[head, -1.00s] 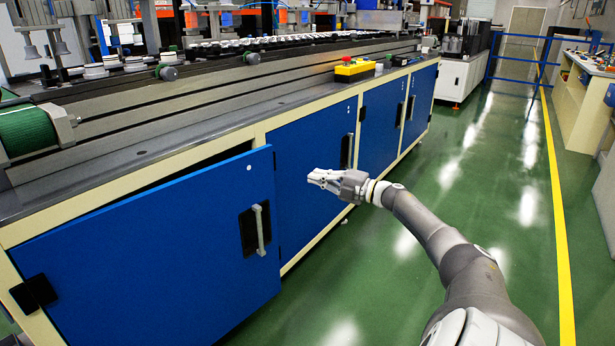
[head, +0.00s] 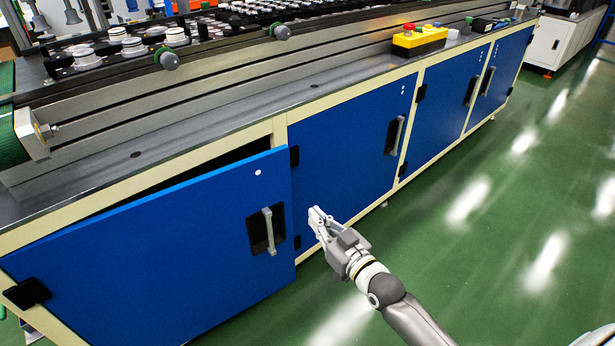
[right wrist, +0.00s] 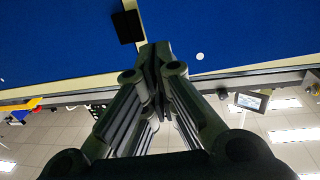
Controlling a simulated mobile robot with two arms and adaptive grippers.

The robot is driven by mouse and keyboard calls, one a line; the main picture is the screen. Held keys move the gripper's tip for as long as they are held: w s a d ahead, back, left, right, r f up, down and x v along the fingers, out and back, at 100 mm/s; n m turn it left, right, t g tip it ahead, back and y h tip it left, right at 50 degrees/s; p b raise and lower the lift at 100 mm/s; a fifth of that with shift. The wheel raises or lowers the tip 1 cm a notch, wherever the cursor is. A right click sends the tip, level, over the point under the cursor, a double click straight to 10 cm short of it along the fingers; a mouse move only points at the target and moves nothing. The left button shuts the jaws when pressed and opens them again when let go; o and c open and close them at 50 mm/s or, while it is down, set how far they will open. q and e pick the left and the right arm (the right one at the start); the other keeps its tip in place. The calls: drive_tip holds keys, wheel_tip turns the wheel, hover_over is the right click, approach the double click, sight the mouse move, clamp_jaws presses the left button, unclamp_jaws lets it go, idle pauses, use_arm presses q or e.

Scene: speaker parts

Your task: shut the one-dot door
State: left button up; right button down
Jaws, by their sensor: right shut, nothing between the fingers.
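The one-dot door (head: 160,250) is the blue door at the left of the cabinet row in the head view. It has one white dot near its upper right corner and a grey handle (head: 268,232) on a black plate. It stands a little open, with a dark gap along its top edge. My right gripper (head: 317,217) is shut and empty, just right of this door's free edge and in front of the neighbouring door. The right wrist view shows its closed fingers (right wrist: 155,62), with the one-dot door (right wrist: 230,30) and its dot behind. My left gripper is not in view.
The neighbouring blue door (head: 350,145) is closed and has its own handle. More closed blue doors run to the right. The worktop above carries a yellow box (head: 420,40) with a red button. The green floor (head: 470,250) at right is clear.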

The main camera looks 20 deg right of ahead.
sight(282, 183)
drive_tip(key=b+x, duration=0.2)
drive_tip(key=x, duration=1)
drive_tip(key=shift+w+a+f, duration=0.1)
drive_tip(key=shift+w, duration=0.05)
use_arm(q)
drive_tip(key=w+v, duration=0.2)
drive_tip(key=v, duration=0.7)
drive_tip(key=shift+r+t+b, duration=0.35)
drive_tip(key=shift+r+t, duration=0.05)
use_arm(e)
drive_tip(key=shift+w+a, duration=0.2)
drive_tip(key=shift+w, duration=0.5)
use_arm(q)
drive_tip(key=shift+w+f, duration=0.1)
